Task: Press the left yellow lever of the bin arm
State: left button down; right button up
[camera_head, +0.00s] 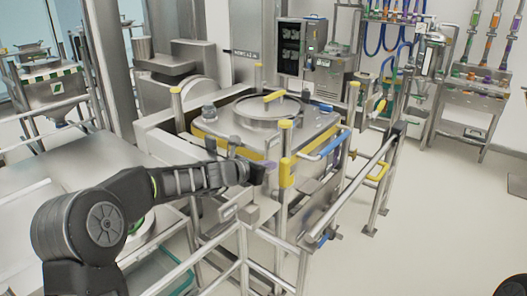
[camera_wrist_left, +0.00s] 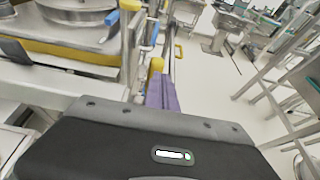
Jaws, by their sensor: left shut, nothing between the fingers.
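The yellow lever (camera_head: 287,172) is a short upright yellow piece on the near corner of the steel bin arm, below a yellow-capped post. My left gripper (camera_head: 268,176) is shut and empty, with its purple fingers just left of this lever. In the left wrist view the purple fingers (camera_wrist_left: 162,92) point at a yellow piece (camera_wrist_left: 156,66), which their tips partly cover. I cannot tell whether they touch. The steel bin (camera_head: 225,128) with a yellow band and round lid stands behind the gripper. My right gripper is not in view.
Steel rails (camera_head: 372,165) run along the right of the bin. A blue handle (camera_head: 325,146) sits on the bin's near right side. A steel table (camera_head: 95,160) is at the left.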

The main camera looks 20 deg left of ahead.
pick_arm(q)
jog(key=r, duration=0.1)
jog(key=r+p, duration=0.1)
jog(key=r, duration=0.1)
jog(key=s+r, duration=0.1)
jog(key=shift+a+r, duration=0.3)
jog(key=shift+r, duration=0.05)
jog(key=s+d+f+m+g+y, duration=0.1)
jog(key=s+f+m+g, duration=0.1)
jog(key=s+f+m, duration=0.6)
jog(key=s+d+f+m+g+y, duration=0.15)
jog(key=f+m, duration=0.25)
jog(key=f, duration=0.8)
jog(key=s+f+m+g+y, duration=0.1)
jog(key=s+f+m+g, duration=0.1)
jog(key=s+f+m, duration=0.65)
jog(key=s+d+f+m+g, duration=0.2)
jog(key=s+f, duration=0.4)
jog(key=s, duration=0.3)
jog(key=s+d+f+m+g+h+b, duration=0.1)
jog(key=s+d+f+m+g, duration=0.1)
jog(key=s+d+f+m, duration=0.2)
jog(key=s+d+f+m+g+h, duration=0.1)
jog(key=s+d+f+m+g, duration=0.2)
jog(key=s+f, duration=0.6)
jog(key=s+d, duration=0.2)
jog(key=s, duration=0.5)
jog(key=shift+d+f, duration=0.25)
jog(key=shift+d, duration=0.05)
